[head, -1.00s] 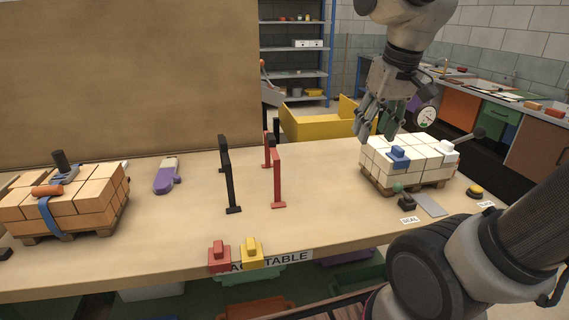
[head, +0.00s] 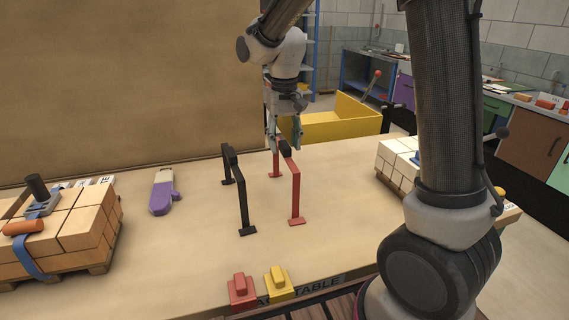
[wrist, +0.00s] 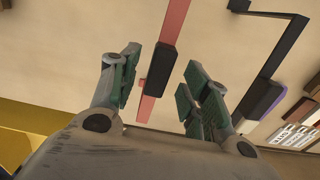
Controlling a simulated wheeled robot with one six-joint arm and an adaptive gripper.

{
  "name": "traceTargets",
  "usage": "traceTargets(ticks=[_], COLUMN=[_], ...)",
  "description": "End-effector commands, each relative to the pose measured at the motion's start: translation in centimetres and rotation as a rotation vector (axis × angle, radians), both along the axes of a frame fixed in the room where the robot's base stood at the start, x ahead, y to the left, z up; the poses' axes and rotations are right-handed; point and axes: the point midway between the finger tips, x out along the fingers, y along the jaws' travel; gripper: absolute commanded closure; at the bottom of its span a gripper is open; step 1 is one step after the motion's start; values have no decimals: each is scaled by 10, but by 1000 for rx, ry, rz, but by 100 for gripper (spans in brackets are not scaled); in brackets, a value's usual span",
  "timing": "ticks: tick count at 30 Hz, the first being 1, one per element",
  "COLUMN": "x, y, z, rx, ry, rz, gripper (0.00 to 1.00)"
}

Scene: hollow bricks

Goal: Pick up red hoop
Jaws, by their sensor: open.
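The red hoop (head: 295,190) stands upright on the table, an arch on two feet with a dark grip pad on its top bar. My gripper (head: 285,146) is at the top of the hoop in the head view and covers part of its far side. In the wrist view the hoop's red bar (wrist: 176,22) and dark pad (wrist: 161,70) show between the two spread fingers of my gripper (wrist: 156,85). The fingers are open and apart from the pad. I cannot tell how far above the bar they are.
A similar black hoop (head: 243,200) stands just left. A purple mitt (head: 163,195) and a strapped brick stack (head: 85,228) lie further left. A red block (head: 241,292) and a yellow block (head: 279,286) sit at the front edge. White bricks (head: 391,155) are at right.

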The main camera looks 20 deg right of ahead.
Motion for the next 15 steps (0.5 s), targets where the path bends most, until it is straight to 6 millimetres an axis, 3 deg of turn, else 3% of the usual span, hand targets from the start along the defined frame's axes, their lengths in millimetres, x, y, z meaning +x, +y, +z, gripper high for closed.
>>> traceTargets(ticks=[4, 11, 12, 15], x=[0, 0, 0, 0], y=[0, -1, -1, -1], z=[-17, -19, -19, -19], rx=[0, 0, 0, 0], ry=[1, -1, -1, -1], rz=[0, 0, 0, 0], gripper=[54, 54, 55, 74])
